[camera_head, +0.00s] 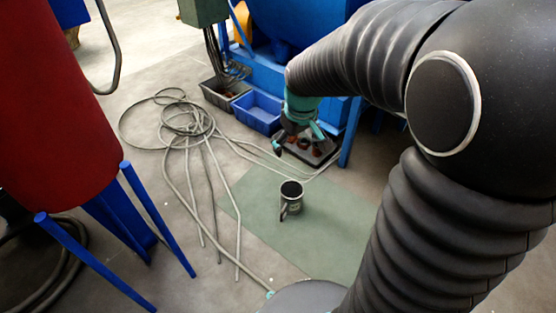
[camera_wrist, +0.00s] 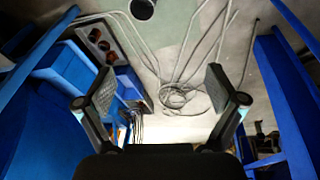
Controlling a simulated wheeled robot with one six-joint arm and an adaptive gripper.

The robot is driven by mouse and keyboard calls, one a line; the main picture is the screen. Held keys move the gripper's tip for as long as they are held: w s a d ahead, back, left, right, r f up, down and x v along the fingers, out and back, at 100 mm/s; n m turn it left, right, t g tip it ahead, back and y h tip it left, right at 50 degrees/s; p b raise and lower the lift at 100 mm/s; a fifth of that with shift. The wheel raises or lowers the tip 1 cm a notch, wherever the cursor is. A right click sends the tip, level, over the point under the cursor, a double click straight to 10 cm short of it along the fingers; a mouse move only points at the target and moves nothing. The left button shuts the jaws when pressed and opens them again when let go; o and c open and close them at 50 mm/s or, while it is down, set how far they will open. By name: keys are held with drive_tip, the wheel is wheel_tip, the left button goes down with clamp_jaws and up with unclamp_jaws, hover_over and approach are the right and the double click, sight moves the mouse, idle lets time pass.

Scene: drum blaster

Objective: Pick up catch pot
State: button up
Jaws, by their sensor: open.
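The catch pot appears to be the dark cylindrical pot (camera_head: 291,202) with a side handle, standing upright on the green floor patch in the head view. In the wrist view its dark round top (camera_wrist: 142,9) shows at the upper edge, partly cut off. My gripper (camera_head: 297,140) is beyond the pot in the head view, above or near a dark tray, and apart from the pot. In the wrist view its two fingers (camera_wrist: 160,90) are spread wide with nothing between them.
A dark tray (camera_head: 326,159) with several reddish-brown pieces sits near my gripper. A blue bin (camera_head: 257,112) and a grey bin (camera_head: 217,97) stand beside blue machinery. Coiled hoses (camera_head: 190,120) lie left of the pot. A red drum (camera_head: 60,110) on blue legs stands at left.

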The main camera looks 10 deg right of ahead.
drive_tip(key=w+f+n+g+b, duration=0.1)
drive_tip(key=w+f+n, duration=0.1)
drive_tip(key=w+f, duration=0.7)
drive_tip(key=n+g+b, duration=0.1)
drive_tip(key=n+b, duration=0.1)
hover_over(284, 208)
drive_tip(key=s, duration=0.1)
wheel_tip(284, 208, down, 13)
drive_tip(key=shift+n+g, duration=0.5)
drive_tip(key=shift+n, duration=0.3)
drive_tip(key=f, duration=0.7)
drive_tip(key=w+f+b, duration=0.1)
drive_tip(key=f, duration=1.3)
drive_tip(key=shift+w+a+f+b, duration=0.1)
drive_tip(key=shift+w+f+b, duration=0.15)
drive_tip(key=shift+w+b, duration=0.05)
drive_tip(key=shift+s+f+b, duration=0.2)
drive_tip(key=shift+f+b, duration=0.2)
drive_tip(key=shift+f, duration=2.6)
clamp_jaws()
